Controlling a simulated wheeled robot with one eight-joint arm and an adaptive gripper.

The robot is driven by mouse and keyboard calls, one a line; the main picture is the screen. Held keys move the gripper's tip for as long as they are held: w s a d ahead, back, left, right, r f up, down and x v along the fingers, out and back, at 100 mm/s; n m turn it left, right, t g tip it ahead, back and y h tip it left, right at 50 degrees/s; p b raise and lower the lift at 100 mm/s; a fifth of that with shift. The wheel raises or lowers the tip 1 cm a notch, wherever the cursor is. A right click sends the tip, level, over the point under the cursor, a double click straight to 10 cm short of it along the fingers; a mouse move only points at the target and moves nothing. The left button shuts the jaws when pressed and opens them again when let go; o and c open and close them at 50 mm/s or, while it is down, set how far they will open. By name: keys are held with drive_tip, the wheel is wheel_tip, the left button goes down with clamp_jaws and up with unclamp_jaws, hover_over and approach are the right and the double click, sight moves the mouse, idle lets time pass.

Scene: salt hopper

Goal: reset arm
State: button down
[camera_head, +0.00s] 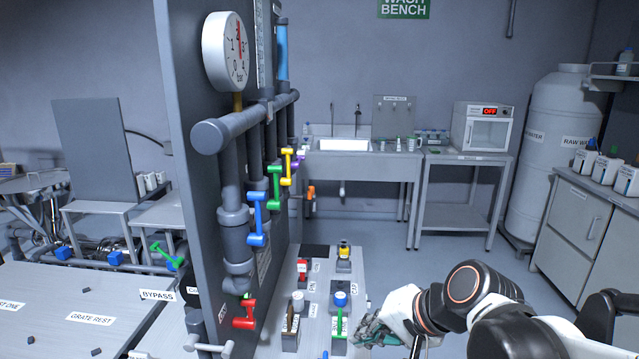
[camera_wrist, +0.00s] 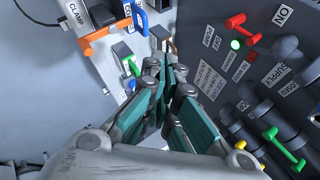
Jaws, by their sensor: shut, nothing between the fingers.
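My gripper (camera_head: 368,335) is at the lower middle of the head view, at the right edge of the grey control bench (camera_head: 318,262), beside a green-handled lever (camera_head: 339,322). In the wrist view my gripper (camera_wrist: 168,75) has its teal fingers together with nothing between them. My white and dark arm reaches in from the lower right. In the wrist view the fingertips point toward the bench controls and the dark panel; whether they touch anything cannot be told.
A dark upright panel (camera_head: 205,130) carries pipes, a pressure gauge (camera_head: 229,51) and coloured valve handles. Open floor (camera_head: 450,262) lies toward the sink (camera_head: 344,145).

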drive_tip(key=s+d+n+t+h, duration=0.1)
drive_tip(key=s+d+n+h, duration=0.4)
drive_tip(key=s+d, duration=0.5)
drive_tip(key=shift+s+d+r+h, duration=0.2)
drive_tip(key=shift+s+d+h, duration=0.25)
drive_tip(key=shift+d, duration=0.35)
